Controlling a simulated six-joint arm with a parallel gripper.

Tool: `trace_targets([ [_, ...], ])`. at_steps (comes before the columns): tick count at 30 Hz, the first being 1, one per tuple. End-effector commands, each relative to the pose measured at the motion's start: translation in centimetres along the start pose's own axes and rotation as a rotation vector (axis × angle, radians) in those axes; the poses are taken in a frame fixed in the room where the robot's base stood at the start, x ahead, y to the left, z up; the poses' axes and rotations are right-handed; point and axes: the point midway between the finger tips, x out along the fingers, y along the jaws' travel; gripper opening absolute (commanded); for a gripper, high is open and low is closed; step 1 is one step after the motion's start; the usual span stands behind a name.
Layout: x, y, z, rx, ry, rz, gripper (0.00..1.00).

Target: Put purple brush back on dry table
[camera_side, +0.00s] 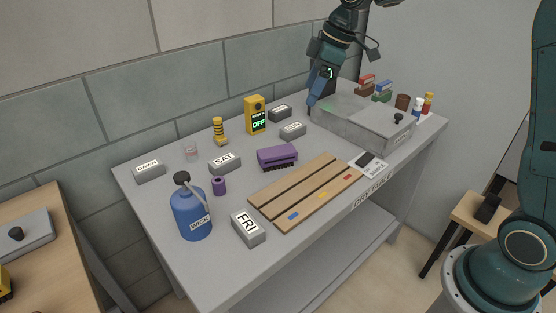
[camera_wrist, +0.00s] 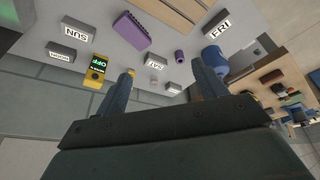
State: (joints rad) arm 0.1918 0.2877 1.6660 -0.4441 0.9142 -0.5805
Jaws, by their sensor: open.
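The purple brush (camera_side: 277,156) lies on the grey dry table (camera_side: 225,260), bristles down, behind the slatted wooden board. The wrist view shows the brush (camera_wrist: 131,30) too, beyond my fingers and apart from them. My gripper (camera_side: 310,108) is above the back of the table, near the grey box, well away from the brush. In the wrist view my gripper (camera_wrist: 165,80) has its two fingers spread with nothing between them. The table's front edge carries a label (camera_side: 372,190) that seems to read "DRY TABLE".
The slatted board (camera_side: 305,192) and a grey lidded box (camera_side: 365,125) take up the front and right. A blue WICK bottle (camera_side: 192,213), a FRI block (camera_side: 248,228), a SAT block (camera_side: 224,163) and a yellow OFF meter (camera_side: 255,115) stand around the brush.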

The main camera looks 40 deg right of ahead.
Motion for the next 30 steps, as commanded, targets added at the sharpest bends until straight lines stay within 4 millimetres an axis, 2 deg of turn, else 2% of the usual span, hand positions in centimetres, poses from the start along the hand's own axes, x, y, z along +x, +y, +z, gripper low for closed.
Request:
trace_targets([
  [1,-1.1,-1.1,0.2,0.021,0.002,0.014,0.71],
  [6,-3.9,-4.3,1.6,0.115,0.005,0.057,0.71],
  [15,-7.6,-9.9,5.0,0.281,0.022,0.131,0.71],
  [22,-9.3,-14.0,8.6,0.410,0.045,0.183,0.71],
  [30,-9.9,-18.3,13.4,0.563,0.083,0.240,0.71],
])
